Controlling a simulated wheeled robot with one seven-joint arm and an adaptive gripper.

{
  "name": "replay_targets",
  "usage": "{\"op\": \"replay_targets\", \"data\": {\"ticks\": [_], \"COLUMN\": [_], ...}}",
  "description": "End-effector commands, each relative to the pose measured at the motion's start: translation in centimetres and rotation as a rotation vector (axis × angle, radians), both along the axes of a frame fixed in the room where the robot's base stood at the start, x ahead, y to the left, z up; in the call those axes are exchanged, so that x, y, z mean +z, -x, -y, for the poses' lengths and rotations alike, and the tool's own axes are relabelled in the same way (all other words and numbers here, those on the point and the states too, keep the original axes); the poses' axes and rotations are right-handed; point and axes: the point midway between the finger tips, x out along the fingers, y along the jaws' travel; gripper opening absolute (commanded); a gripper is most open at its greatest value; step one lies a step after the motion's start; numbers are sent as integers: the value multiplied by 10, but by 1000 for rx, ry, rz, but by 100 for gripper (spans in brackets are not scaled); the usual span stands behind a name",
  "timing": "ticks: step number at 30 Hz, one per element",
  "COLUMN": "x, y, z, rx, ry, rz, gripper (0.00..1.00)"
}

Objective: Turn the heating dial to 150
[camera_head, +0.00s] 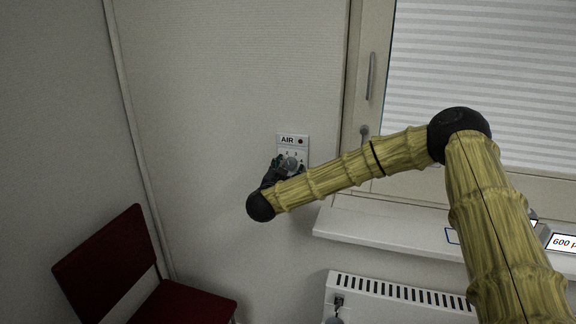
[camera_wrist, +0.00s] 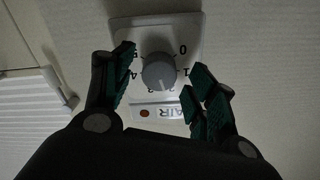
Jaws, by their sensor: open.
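A wall panel marked AIR (camera_head: 292,140) carries a round grey dial (camera_head: 291,163) with numbers around it; no 150 is readable on it. In the wrist view the panel (camera_wrist: 185,30) appears upside down, with 0, 1, 4 and 5 readable around the dial (camera_wrist: 158,72). A light mark on the dial seems to point down, around 2 to 3. My gripper (camera_wrist: 162,64) is open, its green-padded fingers on either side of the dial; contact cannot be told. In the head view my gripper (camera_head: 277,170) partly covers the panel's lower left.
A white radiator (camera_head: 400,302) with a dark fitting stands below the window sill (camera_head: 380,227). A label reading 600 (camera_head: 563,242) is at the right edge. A dark red chair (camera_head: 105,262) stands at lower left. The window frame is right of the panel.

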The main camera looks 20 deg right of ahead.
Motion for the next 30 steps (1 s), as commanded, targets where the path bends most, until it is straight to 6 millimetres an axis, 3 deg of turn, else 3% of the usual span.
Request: {"op": "replay_targets", "data": {"ticks": [12, 14, 20, 30], "x": [-1, -1, -1, -2], "y": [-6, -6, -6, -6], "z": [4, 4, 4, 4], "rx": [0, 0, 0, 0], "ry": [-1, -1, -1, -28], "rz": [-1, -1, -1, 19], "gripper": [57, 50, 14, 12]}}
